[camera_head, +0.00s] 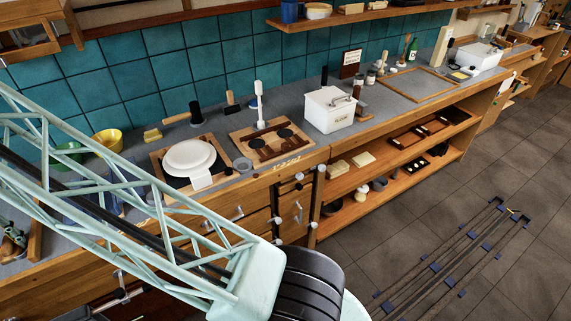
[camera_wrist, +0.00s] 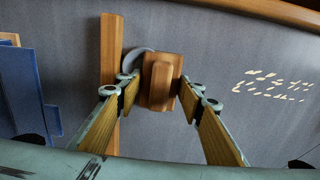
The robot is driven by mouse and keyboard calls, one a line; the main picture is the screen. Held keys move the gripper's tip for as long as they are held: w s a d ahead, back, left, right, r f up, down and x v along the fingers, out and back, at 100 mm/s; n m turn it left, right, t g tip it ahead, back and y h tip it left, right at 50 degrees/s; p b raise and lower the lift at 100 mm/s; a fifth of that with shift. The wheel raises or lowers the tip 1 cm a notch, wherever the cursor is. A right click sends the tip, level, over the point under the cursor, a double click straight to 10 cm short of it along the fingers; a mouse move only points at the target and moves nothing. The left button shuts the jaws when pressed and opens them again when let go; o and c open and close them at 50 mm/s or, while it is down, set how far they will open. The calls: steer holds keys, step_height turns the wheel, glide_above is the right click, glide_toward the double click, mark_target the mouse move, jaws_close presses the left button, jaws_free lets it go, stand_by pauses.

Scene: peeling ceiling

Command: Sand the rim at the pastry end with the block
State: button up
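In the wrist view my gripper (camera_wrist: 160,88) has its two wood-faced fingers on either side of a wooden block (camera_wrist: 160,82) with a raised grip on top. The fingertips come very close to the block's sides; I cannot tell whether they press on it. The block appears over the grey counter (camera_wrist: 225,60), beside a long wooden strip (camera_wrist: 111,60) and a grey curved piece (camera_wrist: 135,57). The head view shows the long counter (camera_head: 290,105) with its wooden front edge; my arm crosses the lower left, and my gripper and the block are not visible there. I cannot tell which end is the pastry end.
In the wrist view, pale flakes (camera_wrist: 272,85) lie to the right and blue panels (camera_wrist: 25,90) stand at the left. In the head view, white plates (camera_head: 188,158), a wooden board (camera_head: 270,143), a white bin (camera_head: 329,109) and a framed panel (camera_head: 415,84) occupy the counter.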

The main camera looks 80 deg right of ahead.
steer(key=c, duration=0.8)
steer(key=shift+r, duration=0.15)
steer(key=shift+r+p, duration=0.9)
steer(key=shift+r, duration=1.95)
steer(key=shift+d, duration=0.15)
